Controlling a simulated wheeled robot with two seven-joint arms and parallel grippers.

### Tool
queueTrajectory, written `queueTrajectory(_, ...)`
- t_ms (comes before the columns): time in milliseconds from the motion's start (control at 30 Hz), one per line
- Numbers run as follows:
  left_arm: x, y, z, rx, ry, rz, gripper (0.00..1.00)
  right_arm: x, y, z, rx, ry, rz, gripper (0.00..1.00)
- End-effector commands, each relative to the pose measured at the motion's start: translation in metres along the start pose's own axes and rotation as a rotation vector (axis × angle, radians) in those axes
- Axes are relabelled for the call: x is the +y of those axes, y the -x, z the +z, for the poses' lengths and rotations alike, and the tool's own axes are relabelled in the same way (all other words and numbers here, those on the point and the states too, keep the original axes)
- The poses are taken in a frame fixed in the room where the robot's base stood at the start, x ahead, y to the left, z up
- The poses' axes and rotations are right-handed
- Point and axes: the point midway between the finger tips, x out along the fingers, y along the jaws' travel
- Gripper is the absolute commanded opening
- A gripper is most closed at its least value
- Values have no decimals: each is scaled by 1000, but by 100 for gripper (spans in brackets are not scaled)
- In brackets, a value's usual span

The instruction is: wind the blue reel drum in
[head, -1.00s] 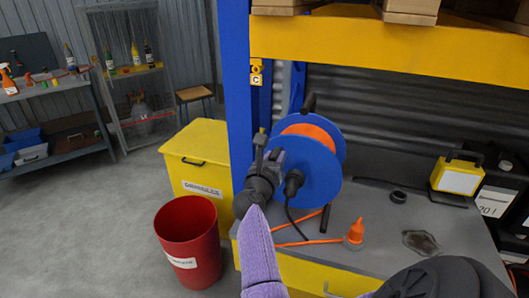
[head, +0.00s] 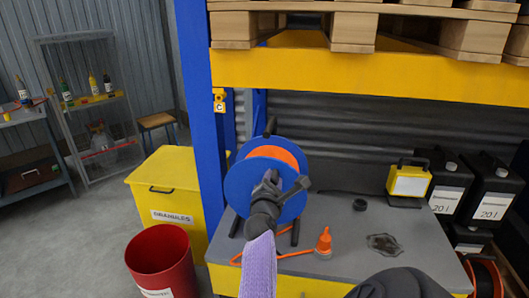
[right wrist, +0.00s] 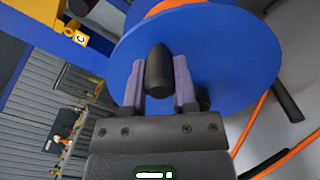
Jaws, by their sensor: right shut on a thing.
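The blue reel drum (head: 236,187) stands upright on the grey bench top, with orange cable wound behind its blue front disc. My right gripper (head: 276,182) is in front of the disc, near its middle in the head view, and hides part of it. In the right wrist view, the purple fingers of my right gripper (right wrist: 161,80) are shut on a dark rounded knob (right wrist: 158,68) on the face of the blue disc (right wrist: 235,55). An orange cable end with an orange plug (head: 324,242) lies on the bench. My left gripper is not in view.
The blue rack post (head: 203,120) stands close left of the drum. A yellow shelf beam (head: 370,80) with pallets runs above. A yellow work lamp (head: 408,182) and black canisters (head: 449,183) stand right. A yellow bin (head: 168,190) and red bucket (head: 160,255) are left.

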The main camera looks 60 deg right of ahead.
Motion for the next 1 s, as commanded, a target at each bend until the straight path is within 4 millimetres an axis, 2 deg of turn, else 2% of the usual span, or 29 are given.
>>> queueTrajectory(400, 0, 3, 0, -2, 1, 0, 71, -18, 0, 4, 2, -200, -2, 0)
queueTrajectory(1000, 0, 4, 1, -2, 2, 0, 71, -22, 0, 4, 3, -239, -3, 0)
